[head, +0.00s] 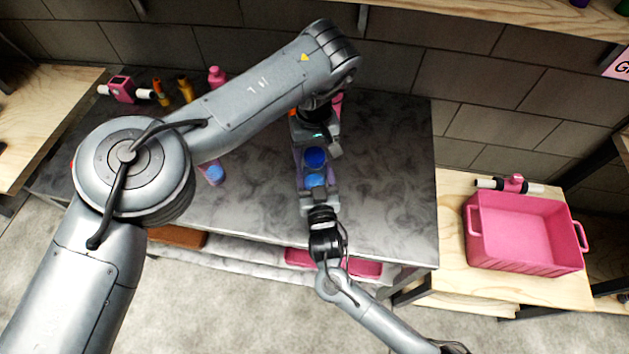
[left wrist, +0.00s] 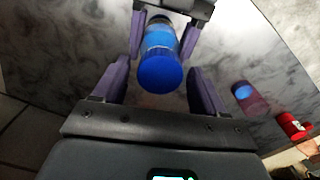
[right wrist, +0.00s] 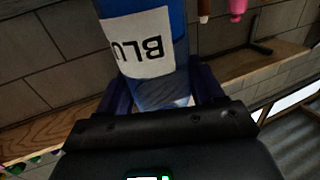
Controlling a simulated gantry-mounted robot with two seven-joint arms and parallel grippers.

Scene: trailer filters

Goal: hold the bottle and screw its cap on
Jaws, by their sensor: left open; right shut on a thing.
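The blue bottle (head: 315,180) is held above the dark table in the head view, with a darker blue cap (head: 315,157) at its end. My right gripper (head: 316,188) is shut on the bottle; its white label shows in the right wrist view (right wrist: 145,42). My left gripper (head: 317,150) is open, its fingers on either side of the cap. In the left wrist view the cap (left wrist: 160,72) lies between the left fingers with a gap on both sides, in line with the bottle (left wrist: 161,38). I cannot tell how tightly the cap sits.
A purplish bottle with a blue top (head: 212,173) stands on the marbled table (head: 390,190). Pink and orange-yellow items, including a pink bottle (head: 217,76), stand at the back left. A pink crate (head: 525,265) is on a wooden bench at right. The table's right half is clear.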

